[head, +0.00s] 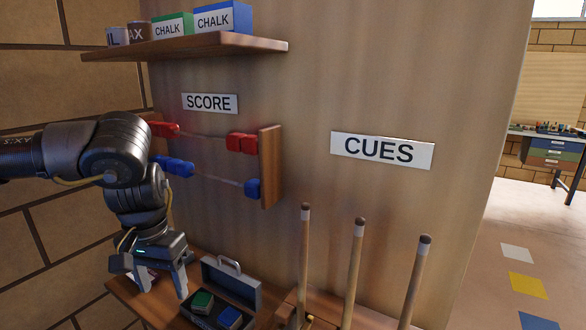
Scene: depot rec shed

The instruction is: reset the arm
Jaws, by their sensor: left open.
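My left arm (125,150) comes in from the left and bends down in front of the score rack. My left gripper (163,285) points down, its two fingers apart with nothing seen between them. It is over the left part of a wooden shelf (125,298), left of an open grey case (240,292). The gripper partly hides a small flat item on the shelf behind it. I cannot tell whether the fingertips touch the shelf. My right gripper is not in view.
The case holds a green block (202,302) and a blue block (229,317). Several upright cues (355,270) stand to its right. The score rack (270,165) with red and blue beads is close behind my arm. An upper shelf (200,46) holds chalk boxes. Open floor lies right.

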